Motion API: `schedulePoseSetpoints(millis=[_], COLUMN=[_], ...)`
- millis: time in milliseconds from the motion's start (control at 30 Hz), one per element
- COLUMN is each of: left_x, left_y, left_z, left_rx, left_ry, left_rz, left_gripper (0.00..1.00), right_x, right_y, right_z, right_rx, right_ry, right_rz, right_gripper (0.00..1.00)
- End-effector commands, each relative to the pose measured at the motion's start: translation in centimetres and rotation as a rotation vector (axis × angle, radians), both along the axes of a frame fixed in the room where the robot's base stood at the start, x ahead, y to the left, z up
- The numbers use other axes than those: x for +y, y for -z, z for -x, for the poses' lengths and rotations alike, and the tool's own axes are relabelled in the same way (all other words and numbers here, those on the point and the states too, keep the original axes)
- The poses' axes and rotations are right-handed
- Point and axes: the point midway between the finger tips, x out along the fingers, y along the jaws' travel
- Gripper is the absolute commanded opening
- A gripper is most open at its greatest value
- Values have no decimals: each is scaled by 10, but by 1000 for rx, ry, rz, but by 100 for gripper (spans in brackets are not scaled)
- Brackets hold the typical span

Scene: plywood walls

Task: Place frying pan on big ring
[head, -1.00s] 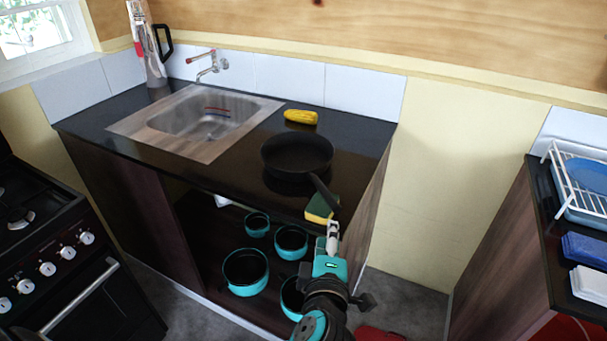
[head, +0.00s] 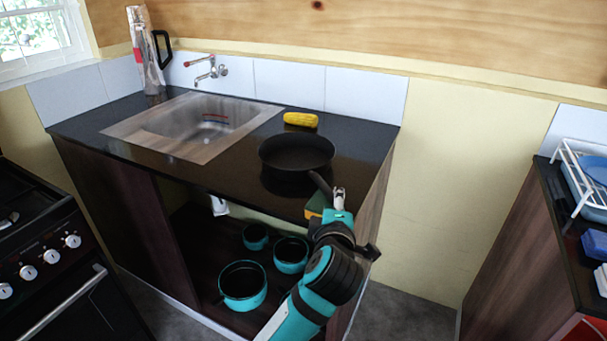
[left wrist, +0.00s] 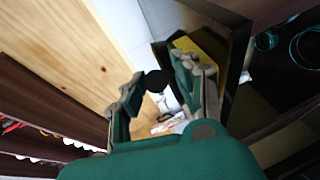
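The black frying pan (head: 297,153) sits on the dark counter right of the sink, its handle pointing front right over the counter edge. My left gripper (head: 338,192) is at the end of that handle. In the left wrist view its fingers (left wrist: 160,98) are apart, with the dark round handle end (left wrist: 157,81) between them; I see no clear grip. The stove (head: 45,235) stands at the far left; one burner (head: 9,219) shows, cut off by the picture edge, so I cannot tell its size. My right gripper is not in view.
A yellow corn cob (head: 300,119) lies behind the pan. Several teal pots (head: 243,285) stand on the shelf below. A dish rack (head: 584,180) is on the right counter.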

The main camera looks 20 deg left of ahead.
Motion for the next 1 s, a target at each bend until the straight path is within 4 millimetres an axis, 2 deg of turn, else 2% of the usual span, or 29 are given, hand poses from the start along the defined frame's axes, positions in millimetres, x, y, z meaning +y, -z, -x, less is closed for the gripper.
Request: schedulePoseSetpoints(millis=[167, 400, 1000], left_x=[0, 0, 0], left_y=[-1, -1, -5], left_z=[0, 0, 0], left_rx=[0, 0, -7], left_ry=[0, 0, 0], left_rz=[0, -1, -2], left_gripper=[31, 0, 0], right_x=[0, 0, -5], right_y=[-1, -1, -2], right_z=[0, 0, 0], right_rx=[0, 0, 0], right_ry=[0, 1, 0], right_rz=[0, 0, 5], right_gripper=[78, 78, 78])
